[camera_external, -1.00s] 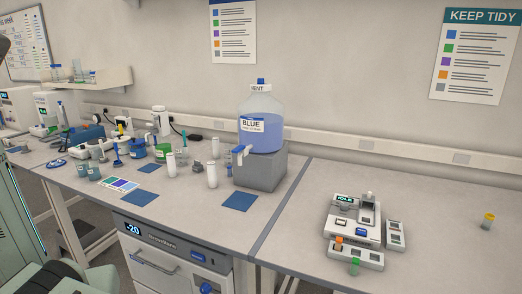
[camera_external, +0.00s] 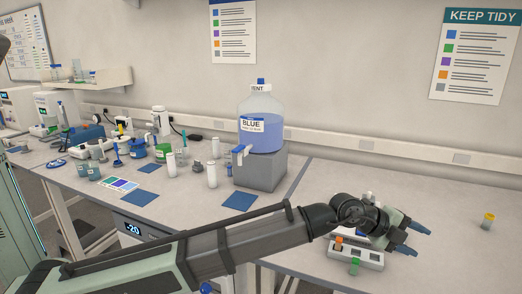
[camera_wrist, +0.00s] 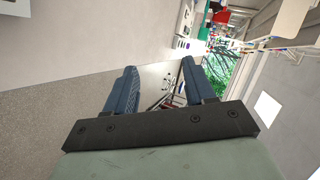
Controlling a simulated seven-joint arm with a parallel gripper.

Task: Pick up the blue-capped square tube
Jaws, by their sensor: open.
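I cannot make out a blue-capped square tube in either current view; it may be hidden behind my arm. My gripper (camera_external: 415,238) is above the right bench, its two blue fingers apart and pointing right, with nothing visible between them. The wrist view also shows the open, empty fingers (camera_wrist: 157,70), facing the room rather than the bench top. A small white rack (camera_external: 368,259) shows just below my gripper. An orange-capped tube (camera_external: 338,243) stands in it, and a green-capped tube (camera_external: 355,267) stands at its front edge.
A yellow-capped tube (camera_external: 488,221) stands alone at the right on clear bench. A large bottle of blue liquid (camera_external: 262,125) sits on a grey block (camera_external: 262,172). Several bottles and blue mats fill the left bench. My arm covers most of the white device behind the rack.

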